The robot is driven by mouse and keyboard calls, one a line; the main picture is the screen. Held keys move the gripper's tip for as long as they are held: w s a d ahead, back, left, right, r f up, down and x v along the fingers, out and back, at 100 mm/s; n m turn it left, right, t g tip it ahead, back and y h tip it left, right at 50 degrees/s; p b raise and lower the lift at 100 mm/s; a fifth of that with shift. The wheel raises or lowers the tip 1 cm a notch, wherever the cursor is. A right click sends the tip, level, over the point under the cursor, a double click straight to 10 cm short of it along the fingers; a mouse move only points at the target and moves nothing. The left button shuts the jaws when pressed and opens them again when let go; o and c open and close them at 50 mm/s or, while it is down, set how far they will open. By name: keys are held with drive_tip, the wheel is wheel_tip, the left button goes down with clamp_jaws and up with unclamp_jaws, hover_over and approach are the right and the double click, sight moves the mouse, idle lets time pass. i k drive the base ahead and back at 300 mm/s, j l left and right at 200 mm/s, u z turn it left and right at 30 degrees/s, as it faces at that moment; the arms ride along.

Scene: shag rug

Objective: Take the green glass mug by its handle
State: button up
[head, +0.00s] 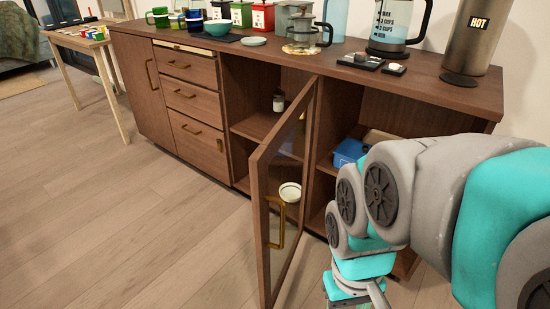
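Several small mugs stand at the far left end of the sideboard top in the head view. One is a green mug (158,18) with a handle on its left side. A second greenish mug (178,23) and a blue mug (194,19) stand just right of it. They are small in the picture, so I cannot tell for sure which is the green glass one. My arm comes in from the right and bends down in front of the sideboard, far from the mugs. My gripper's fingers are out of view below the bottom edge.
The sideboard (330,71) has a glass door (289,180) swung open into the room. A teal bowl (217,28), canisters (262,17), a glass teapot (303,32) and a steel HOT container (476,35) stand on top. A side table (78,42) stands left. The floor (110,210) is clear.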

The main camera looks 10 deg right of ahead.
sight(157, 12)
drive_tip(key=j, duration=0.75)
drive_tip(key=i+j+u, duration=0.15)
drive_tip(key=j, duration=0.4)
drive_tip(key=i+j+u, duration=0.1)
drive_tip(key=i+j, duration=0.25)
drive_tip(key=j, duration=0.15)
drive_tip(key=i+j+u, duration=0.15)
drive_tip(key=i+j, duration=0.15)
drive_tip(key=j, duration=0.15)
drive_tip(key=i+j+u, duration=0.1)
drive_tip(key=i+j, duration=0.2)
drive_tip(key=j, duration=0.15)
drive_tip(key=i+l+u, duration=0.4)
drive_tip(key=i+l, duration=0.35)
drive_tip(key=i, duration=0.15)
